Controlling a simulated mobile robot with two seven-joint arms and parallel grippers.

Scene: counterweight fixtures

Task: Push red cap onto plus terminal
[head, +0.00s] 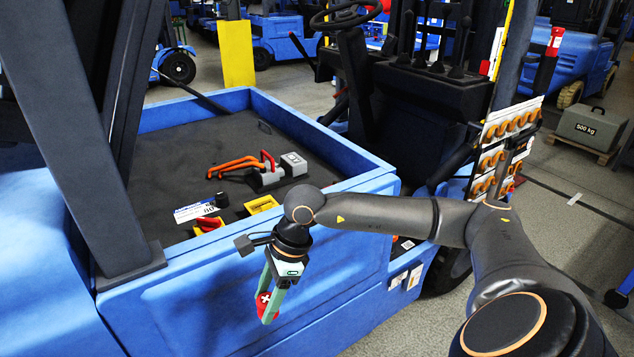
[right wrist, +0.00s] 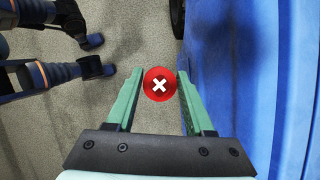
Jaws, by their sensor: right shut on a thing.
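My right gripper (head: 268,297) hangs in front of the blue truck's side wall, outside and below the rim of the open compartment. Its green fingers are shut on the red cap (head: 263,304), a round cap with a white cross on its face. In the right wrist view the cap (right wrist: 160,85) sits between the fingertips of the right gripper (right wrist: 160,92). I cannot pick out the plus terminal for certain; a small black stub (head: 221,199) stands on the dark surface inside the compartment. My left gripper is not in view.
The compartment's blue rim (head: 330,172) lies between gripper and interior. A dark post (head: 85,130) rises left.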

